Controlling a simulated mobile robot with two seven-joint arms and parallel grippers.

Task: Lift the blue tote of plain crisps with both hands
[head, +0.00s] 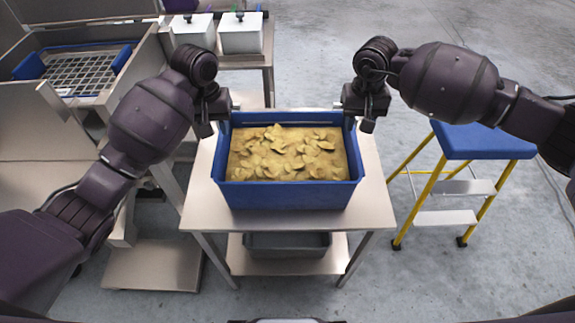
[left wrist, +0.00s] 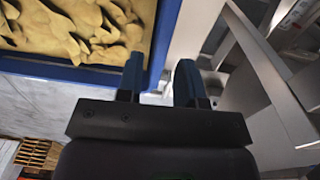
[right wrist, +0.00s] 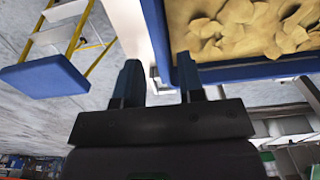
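The blue tote (head: 290,196) stands upright on a small steel table and is filled with plain crisps (head: 288,155). My left gripper (head: 215,122) is at the tote's left side near its far corner. In the left wrist view its fingers (left wrist: 160,68) are apart, and the tote's rim (left wrist: 168,25) runs down toward the gap between them. My right gripper (head: 358,116) is at the right side near the far corner. In the right wrist view its fingers (right wrist: 158,68) are apart, with the rim (right wrist: 156,30) toward the gap. Finger contact with the tote cannot be told.
The steel table (head: 376,208) has bare top around the tote and a grey bin (head: 287,245) on its lower shelf. A blue-topped yellow step stool (head: 482,140) stands to the right. White lidded containers (head: 240,38) stand behind; steel machinery (head: 75,70) is at left.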

